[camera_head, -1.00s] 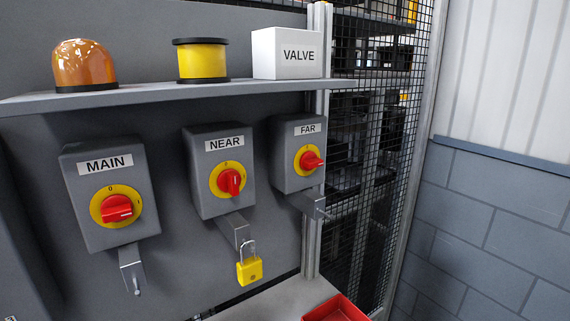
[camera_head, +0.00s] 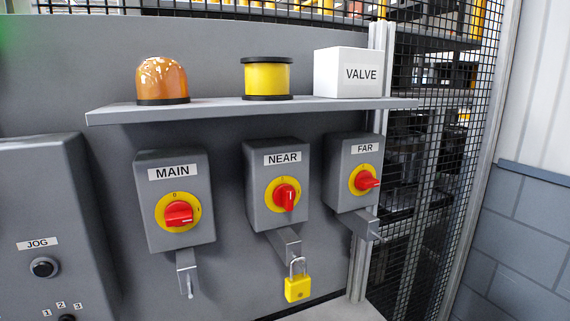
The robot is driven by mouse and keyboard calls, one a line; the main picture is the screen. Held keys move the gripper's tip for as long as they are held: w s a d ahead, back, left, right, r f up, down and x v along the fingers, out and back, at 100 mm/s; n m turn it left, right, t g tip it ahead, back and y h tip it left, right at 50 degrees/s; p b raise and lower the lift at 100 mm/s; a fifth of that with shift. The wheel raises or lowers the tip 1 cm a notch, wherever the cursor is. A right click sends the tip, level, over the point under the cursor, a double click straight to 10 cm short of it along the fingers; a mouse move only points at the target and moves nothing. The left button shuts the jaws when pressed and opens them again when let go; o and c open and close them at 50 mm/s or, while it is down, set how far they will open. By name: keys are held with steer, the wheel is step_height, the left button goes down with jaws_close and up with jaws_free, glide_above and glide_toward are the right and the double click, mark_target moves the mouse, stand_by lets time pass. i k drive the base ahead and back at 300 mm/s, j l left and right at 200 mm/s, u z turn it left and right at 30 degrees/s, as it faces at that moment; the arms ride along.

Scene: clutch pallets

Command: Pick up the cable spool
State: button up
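The cable spool (camera_head: 267,78) is a yellow cylinder with black flanges at top and bottom. It stands upright on the grey shelf (camera_head: 230,110), between an orange beacon lamp (camera_head: 162,80) on its left and a white box marked VALVE (camera_head: 347,74) on its right. It touches neither of them. My gripper is not in the picture.
Below the shelf are switch boxes marked MAIN (camera_head: 174,202), NEAR (camera_head: 276,190) and FAR (camera_head: 352,172). A yellow padlock (camera_head: 297,289) hangs under NEAR. A JOG panel (camera_head: 50,225) is at left. Mesh fencing (camera_head: 480,120) stands at right. The air before the shelf looks clear.

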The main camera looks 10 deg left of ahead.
mark_target(266, 78)
steer(key=j, duration=1.5)
